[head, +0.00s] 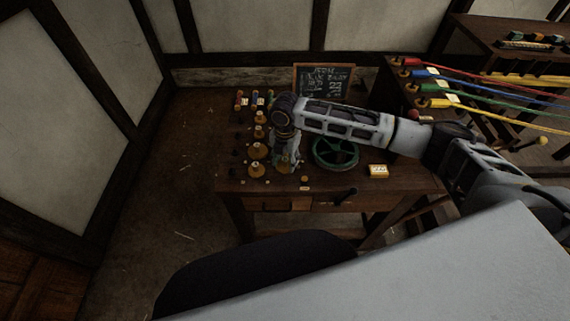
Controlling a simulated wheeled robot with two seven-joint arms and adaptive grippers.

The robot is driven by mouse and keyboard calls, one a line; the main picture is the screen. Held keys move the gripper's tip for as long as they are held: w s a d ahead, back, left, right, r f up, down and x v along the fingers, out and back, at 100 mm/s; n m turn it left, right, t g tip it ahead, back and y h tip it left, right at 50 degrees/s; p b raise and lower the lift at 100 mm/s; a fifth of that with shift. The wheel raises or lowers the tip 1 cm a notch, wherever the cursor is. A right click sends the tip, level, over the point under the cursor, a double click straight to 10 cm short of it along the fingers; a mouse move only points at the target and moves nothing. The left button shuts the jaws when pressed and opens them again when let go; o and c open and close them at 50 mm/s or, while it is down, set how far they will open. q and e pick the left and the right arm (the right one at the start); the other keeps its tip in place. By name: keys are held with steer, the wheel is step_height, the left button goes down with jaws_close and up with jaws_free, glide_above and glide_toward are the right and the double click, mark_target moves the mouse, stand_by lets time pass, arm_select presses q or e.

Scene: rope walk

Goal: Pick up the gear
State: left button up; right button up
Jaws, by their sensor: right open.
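My right arm reaches in from the right over a dark wooden table (350,196). My right gripper (287,163) points down over the table, open. A brass round piece (284,169) shows at its fingertips; I cannot tell whether the fingers touch it or whether it is the gear. A green spoked wheel (335,153), possibly a gear, lies on the table just right of the gripper. Several brass stepped pieces (257,149) stand in a column left of the gripper. My left gripper is not in view.
A chalkboard (323,80) stands at the table's back. Coloured spools (241,99) stand at the back left. A label card (378,170) lies at the right. Ropes (480,84) stretch from a bench at the right. The floor left of the table is clear.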

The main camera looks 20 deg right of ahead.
mark_target(285, 159)
steer(key=c, duration=0.5)
jaws_close()
steer(key=shift+r, duration=0.75)
step_height(285, 159, up, 8)
steer(key=shift+r, duration=0.25)
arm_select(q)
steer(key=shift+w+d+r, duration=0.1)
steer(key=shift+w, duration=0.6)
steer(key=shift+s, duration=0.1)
